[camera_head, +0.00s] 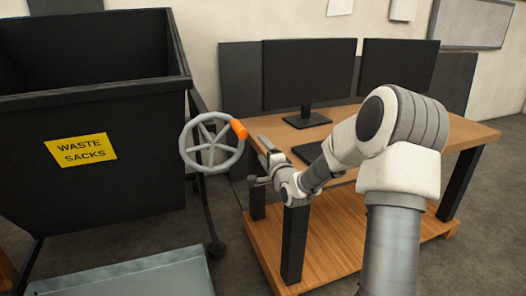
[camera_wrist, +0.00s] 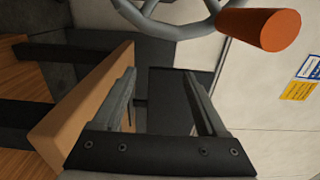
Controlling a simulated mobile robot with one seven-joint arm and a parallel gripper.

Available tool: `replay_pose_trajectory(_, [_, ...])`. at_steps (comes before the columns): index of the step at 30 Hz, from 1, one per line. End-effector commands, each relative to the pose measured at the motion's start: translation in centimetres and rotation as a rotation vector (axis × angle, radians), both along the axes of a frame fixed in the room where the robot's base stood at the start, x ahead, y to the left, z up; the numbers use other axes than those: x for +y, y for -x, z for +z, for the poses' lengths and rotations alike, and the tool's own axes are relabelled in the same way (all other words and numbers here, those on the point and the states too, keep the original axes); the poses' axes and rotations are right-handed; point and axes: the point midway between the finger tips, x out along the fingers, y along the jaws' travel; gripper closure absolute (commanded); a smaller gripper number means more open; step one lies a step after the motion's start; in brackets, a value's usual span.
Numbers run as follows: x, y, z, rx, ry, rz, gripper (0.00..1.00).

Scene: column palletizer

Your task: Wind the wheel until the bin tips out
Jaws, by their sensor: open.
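A black bin (camera_head: 105,175) with a yellow "WASTE SACKS" label stands upright at the left in the head view. A grey spoked wheel (camera_head: 213,143) with an orange knob (camera_head: 240,129) is at the bin's right side. In the wrist view the wheel's rim (camera_wrist: 172,28) shows at the top, with the orange knob (camera_wrist: 262,28) at the upper right. My gripper (camera_head: 258,160) is just right of the wheel in the head view. In the wrist view my gripper (camera_wrist: 160,85) is open with nothing between its fingers, and the knob lies beyond the fingertips.
A wooden desk (camera_head: 445,135) with two monitors (camera_head: 308,72) stands right of the wheel, behind my arm. The desk's edge (camera_wrist: 85,105) lies close to my gripper in the wrist view. A grey tray-like surface (camera_head: 140,278) lies on the floor before the bin.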

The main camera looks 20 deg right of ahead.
Motion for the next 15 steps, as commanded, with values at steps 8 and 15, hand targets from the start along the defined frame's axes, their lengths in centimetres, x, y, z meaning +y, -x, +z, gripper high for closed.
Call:
replay_pose_trajectory(8, [-0.1,1.1,0.0,0.000,0.001,-0.001,0.25])
replay_pose_trajectory(15, [-0.1,4.0,0.1,0.000,0.000,-0.001,0.25])
